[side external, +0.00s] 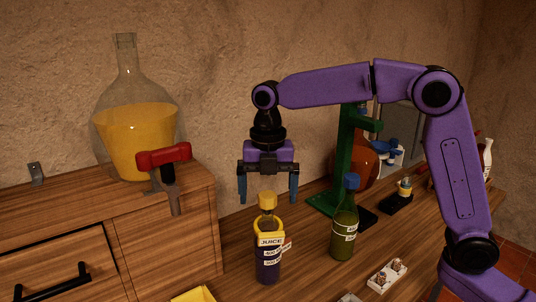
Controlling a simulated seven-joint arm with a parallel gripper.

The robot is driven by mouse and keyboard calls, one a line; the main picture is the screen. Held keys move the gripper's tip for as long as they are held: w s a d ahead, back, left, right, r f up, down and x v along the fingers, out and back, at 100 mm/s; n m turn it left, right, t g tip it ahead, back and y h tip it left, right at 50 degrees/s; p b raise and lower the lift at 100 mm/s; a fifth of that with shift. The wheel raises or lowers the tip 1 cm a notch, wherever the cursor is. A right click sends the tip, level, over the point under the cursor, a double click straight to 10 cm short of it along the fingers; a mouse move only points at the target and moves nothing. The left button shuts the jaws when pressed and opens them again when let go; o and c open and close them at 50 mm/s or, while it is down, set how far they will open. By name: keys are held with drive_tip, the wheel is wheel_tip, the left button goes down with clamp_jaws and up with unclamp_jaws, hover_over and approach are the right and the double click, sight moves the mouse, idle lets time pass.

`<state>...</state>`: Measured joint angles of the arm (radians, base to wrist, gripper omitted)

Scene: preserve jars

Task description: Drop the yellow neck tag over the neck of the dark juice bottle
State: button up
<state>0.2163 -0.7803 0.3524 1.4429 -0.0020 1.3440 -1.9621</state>
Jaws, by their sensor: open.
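The dark juice bottle (267,268) stands upright on the wooden counter, with a yellow cap (267,200) and white labels. The yellow neck tag (271,239), marked JUICE, is at the bottle's neck and shoulder. Its ring appears to go around the neck, and its card hangs on the front. My gripper (268,196) is open and points down right above the bottle. Its two blue fingers are apart on either side of the cap and hold nothing visible. The back of the ring is hidden.
A green bottle with a blue cap (343,232) stands close on the right, before a green stand (346,150). A large glass jug (127,140) and red-handled tool (165,158) sit on the cabinet at left. A small white tray (387,277) lies front right.

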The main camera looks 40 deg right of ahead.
wheel_tip(320, 180, up, 9)
idle(0.3)
drive_tip(key=shift+s+f, duration=0.1)
idle(0.4)
drive_tip(key=s+d+f+m, duration=0.4)
drive_tip(key=s+f+m, duration=0.1)
drive_tip(key=s, duration=0.5)
drive_tip(key=s+d+f+m, duration=0.4)
drive_tip(key=s+f+m, duration=0.2)
drive_tip(key=s, duration=0.4)
drive_tip(key=s+d+f+m, duration=0.4)
drive_tip(key=s+f+m, duration=0.1)
drive_tip(key=s, duration=0.5)
drive_tip(key=shift+d+f, duration=0.4)
drive_tip(key=shift+f, duration=0.05)
drive_tip(key=shift+o, duration=0.3)
drive_tip(key=shift+w, duration=0.1)
